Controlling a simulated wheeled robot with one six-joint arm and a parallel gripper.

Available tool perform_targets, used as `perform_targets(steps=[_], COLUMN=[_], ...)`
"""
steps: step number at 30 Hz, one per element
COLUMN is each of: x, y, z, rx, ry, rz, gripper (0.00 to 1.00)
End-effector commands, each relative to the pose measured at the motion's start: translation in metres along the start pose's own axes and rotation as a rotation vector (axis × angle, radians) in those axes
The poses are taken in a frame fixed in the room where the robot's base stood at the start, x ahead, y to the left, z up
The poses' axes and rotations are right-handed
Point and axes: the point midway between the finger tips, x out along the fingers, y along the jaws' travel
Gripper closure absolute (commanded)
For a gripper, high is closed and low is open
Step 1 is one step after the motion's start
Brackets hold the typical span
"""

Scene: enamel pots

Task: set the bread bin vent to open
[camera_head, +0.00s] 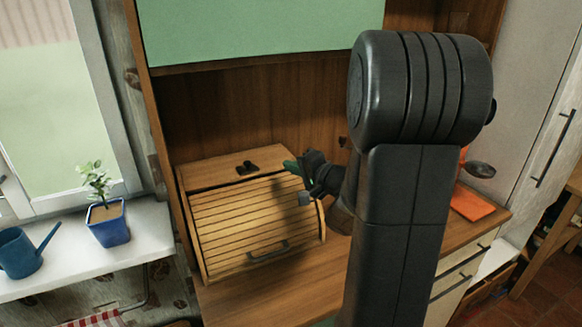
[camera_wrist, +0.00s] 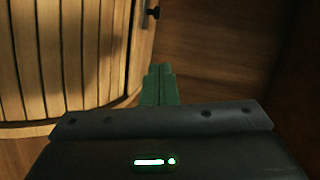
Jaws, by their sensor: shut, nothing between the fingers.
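The wooden bread bin (camera_head: 255,225) with a slatted roll front stands on the counter in the head view. In the wrist view the green fingers (camera_wrist: 160,85) are together and empty. The bin's slats (camera_wrist: 65,55) fill the left there, and a small dark knob (camera_wrist: 152,13) shows at the top.
A dark handle (camera_head: 268,251) is on the bin's front. A wooden back panel stands behind the bin, under a green cabinet front (camera_head: 255,28). A potted plant (camera_head: 108,220) and a blue watering can (camera_head: 22,250) stand on the left sill. An orange item (camera_head: 472,204) lies at right.

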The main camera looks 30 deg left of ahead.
Motion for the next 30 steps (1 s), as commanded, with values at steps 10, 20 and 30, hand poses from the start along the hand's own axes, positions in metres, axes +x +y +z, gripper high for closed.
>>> perform_targets(steps=[10,20,30], x=[0.076,0.104,0.107], y=[0.001,0.000,0.001], z=[0.001,0.025,0.028], rx=[-0.001,-0.001,-0.001], ry=[-0.003,0.001,0.004], rz=[0.002,0.001,0.002], gripper=[1.00,1.00,1.00])
